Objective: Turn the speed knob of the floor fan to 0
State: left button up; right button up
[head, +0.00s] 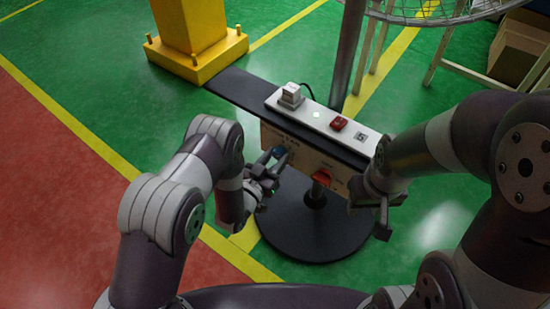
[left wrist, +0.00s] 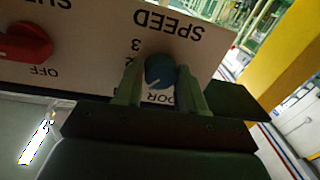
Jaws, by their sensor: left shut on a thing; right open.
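The blue speed knob (left wrist: 159,71) sits on the pale panel (left wrist: 95,60) of the floor fan, under the upside-down word SPEED, with the digits 3 and 2 beside it. My left gripper (left wrist: 160,88) is shut on the knob, one finger on each side. A pale pointer mark seems to show at the knob's lower edge, but the setting is hard to read. In the head view my left gripper (head: 265,173) reaches the panel's left part, at the knob (head: 279,152). My right gripper (head: 376,210) is open and empty by the panel's right end.
A red knob marked OFF (left wrist: 25,42) shares the panel; it also shows in the head view (head: 322,177). A power strip (head: 318,116) with a plug lies on top. The fan's round base (head: 318,225) stands below. A yellow post (head: 190,35) is behind left.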

pick_arm(q)
jog(key=n+p, duration=0.2)
jog(key=n, duration=0.1)
jog(key=shift+r+n, duration=0.15)
jog(key=shift+n, duration=0.15)
jog(key=shift+n+g+p, duration=0.3)
jog(key=shift+n+p, duration=0.5)
jog(key=shift+n, duration=1.2)
jog(key=shift+a, duration=0.1)
jog(key=o, duration=1.1)
jog(key=shift+c, duration=0.2)
